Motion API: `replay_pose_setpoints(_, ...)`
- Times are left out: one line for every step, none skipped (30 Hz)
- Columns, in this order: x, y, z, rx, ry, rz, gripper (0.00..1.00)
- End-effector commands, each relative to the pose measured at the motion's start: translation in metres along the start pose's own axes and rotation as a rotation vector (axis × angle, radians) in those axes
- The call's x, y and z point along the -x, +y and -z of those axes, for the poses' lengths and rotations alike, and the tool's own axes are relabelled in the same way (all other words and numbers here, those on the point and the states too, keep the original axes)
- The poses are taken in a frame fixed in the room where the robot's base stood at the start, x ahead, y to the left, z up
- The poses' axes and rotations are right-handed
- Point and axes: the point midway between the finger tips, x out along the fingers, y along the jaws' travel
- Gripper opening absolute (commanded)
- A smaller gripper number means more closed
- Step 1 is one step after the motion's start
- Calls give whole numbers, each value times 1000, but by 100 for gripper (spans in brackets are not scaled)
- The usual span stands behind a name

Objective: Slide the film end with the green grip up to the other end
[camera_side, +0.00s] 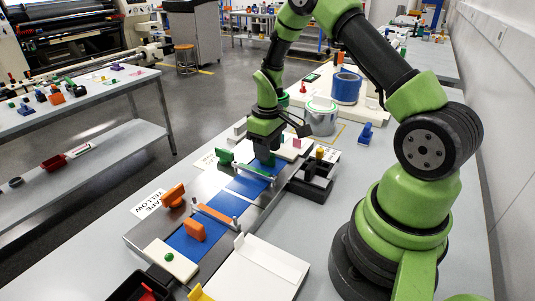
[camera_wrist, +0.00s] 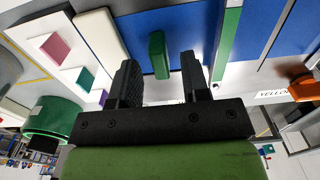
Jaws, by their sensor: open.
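The blue film (camera_side: 247,185) with the green grip lies on the far part of a long metal bed. The green grip (camera_wrist: 157,55) stands upright on this film in the wrist view; in the side view my gripper hides it. My gripper (camera_wrist: 158,68) is open, its two black fingers on either side of the green grip with gaps visible. My gripper also shows in the side view (camera_side: 267,157), low over the film. The other blue film (camera_side: 185,246) lies nearer the camera and carries an orange grip (camera_side: 194,230). A narrow pale strip separates the films.
A green clamp bar (camera_side: 252,170) crosses the far film, and an orange bar (camera_side: 215,215) crosses the near one. A black tray (camera_side: 312,180) stands right of the bed. A white box (camera_side: 258,272) is at the near right. A "TAPE YELLOW" label (camera_side: 148,204) lies left.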

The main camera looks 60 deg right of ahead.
Motion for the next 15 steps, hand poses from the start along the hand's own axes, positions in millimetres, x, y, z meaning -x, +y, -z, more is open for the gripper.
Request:
replay_pose_setpoints(-7, 0, 0, 0, -3, 1, 43)
replay_pose_setpoints(-10, 0, 0, 0, -2, 1, 43)
replay_pose_setpoints(-14, 0, 0, 0, -2, 1, 43)
replay_pose_setpoints(-16, 0, 0, 0, -1, 1, 43)
replay_pose_setpoints(-17, 0, 0, 0, -1, 1, 43)
replay_pose_setpoints(-19, 0, 0, 0, 0, 0, 43)
replay_pose_setpoints(-20, 0, 0, 0, 0, 0, 43)
replay_pose_setpoints(-20, 0, 0, 0, 0, 0, 43)
replay_pose_setpoints(-20, 0, 0, -1, 0, 0, 43)
replay_pose_setpoints(-20, 0, 0, -1, 0, 0, 43)
replay_pose_setpoints(-20, 0, 0, -1, 1, 0, 43)
replay_pose_setpoints(-20, 0, 0, -1, 1, 0, 43)
replay_pose_setpoints(-20, 0, 0, -1, 1, 0, 43)
replay_pose_setpoints(-20, 0, 0, -1, 1, 0, 43)
replay_pose_setpoints(-20, 0, 0, -1, 1, 0, 38)
